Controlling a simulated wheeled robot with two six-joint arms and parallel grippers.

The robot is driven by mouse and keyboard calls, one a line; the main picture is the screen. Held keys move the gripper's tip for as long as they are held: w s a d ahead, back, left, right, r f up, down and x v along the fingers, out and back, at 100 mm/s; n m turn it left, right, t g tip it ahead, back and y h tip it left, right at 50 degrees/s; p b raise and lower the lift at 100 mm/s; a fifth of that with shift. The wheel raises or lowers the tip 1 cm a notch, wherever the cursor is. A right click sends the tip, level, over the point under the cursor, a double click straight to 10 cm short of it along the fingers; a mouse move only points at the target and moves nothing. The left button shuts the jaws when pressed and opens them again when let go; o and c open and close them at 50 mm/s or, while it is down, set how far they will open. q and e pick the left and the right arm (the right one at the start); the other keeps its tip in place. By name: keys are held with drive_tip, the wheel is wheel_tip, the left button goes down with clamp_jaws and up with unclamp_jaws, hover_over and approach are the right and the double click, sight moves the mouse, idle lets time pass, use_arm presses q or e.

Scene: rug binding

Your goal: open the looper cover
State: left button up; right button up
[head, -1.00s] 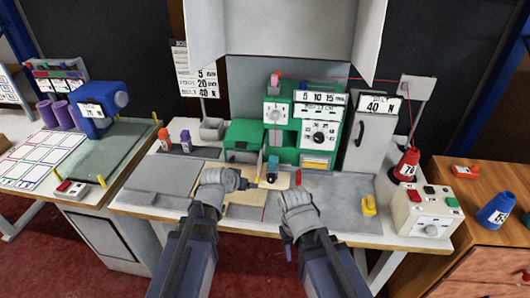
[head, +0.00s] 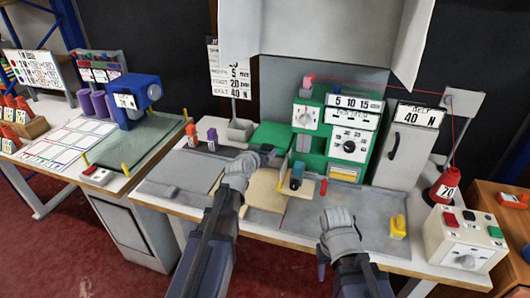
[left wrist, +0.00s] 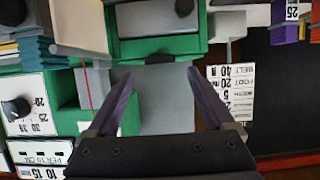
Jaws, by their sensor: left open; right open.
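The green sewing machine (head: 310,150) stands at the back of the bench, with dials and number plates on its front. Its low green left part (head: 272,134) is partly hidden by my left gripper (head: 268,151). My left gripper is open and empty in front of that part. In the left wrist view its two fingers (left wrist: 137,85) stand wide apart, with green housing and a grey surface beyond them. A grey panel (left wrist: 158,22) framed in green shows there; I cannot tell whether it is the looper cover. My right gripper (head: 322,267) is open and empty near the bench's front edge.
A beige piece (head: 262,190) lies on the bench in front of the machine. The grey left plate (head: 190,170) is mostly clear.

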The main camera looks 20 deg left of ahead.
sight(266, 147)
use_arm(q)
drive_tip(key=b+x, duration=0.1)
drive_tip(key=x, duration=0.2)
drive_tip(key=shift+w+f, duration=0.2)
drive_tip(key=shift+w, duration=0.1)
clamp_jaws()
idle(0.4)
drive_tip(key=shift+r, duration=0.1)
